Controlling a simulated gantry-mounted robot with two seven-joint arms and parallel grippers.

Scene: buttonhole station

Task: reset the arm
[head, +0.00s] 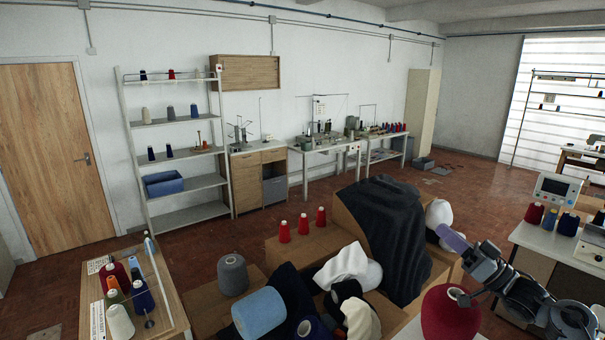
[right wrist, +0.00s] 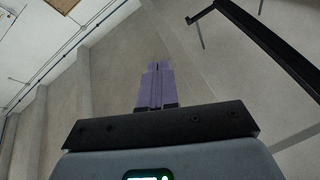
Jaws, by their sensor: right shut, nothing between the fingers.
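My right gripper (head: 453,239) is in the head view at the lower right, with purple fingers pointing up and to the left. It is raised above a large red yarn cone (head: 450,315) and apart from it. My right arm comes in from the lower right corner. My left gripper is in neither view.
Boxes with cloth and yarn cones fill the front middle, including a dark cloth (head: 385,225) and a blue cone (head: 259,315). A machine table (head: 535,238) stands close on the right. A wooden thread rack (head: 170,300) is at front left. Red floor behind is partly clear.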

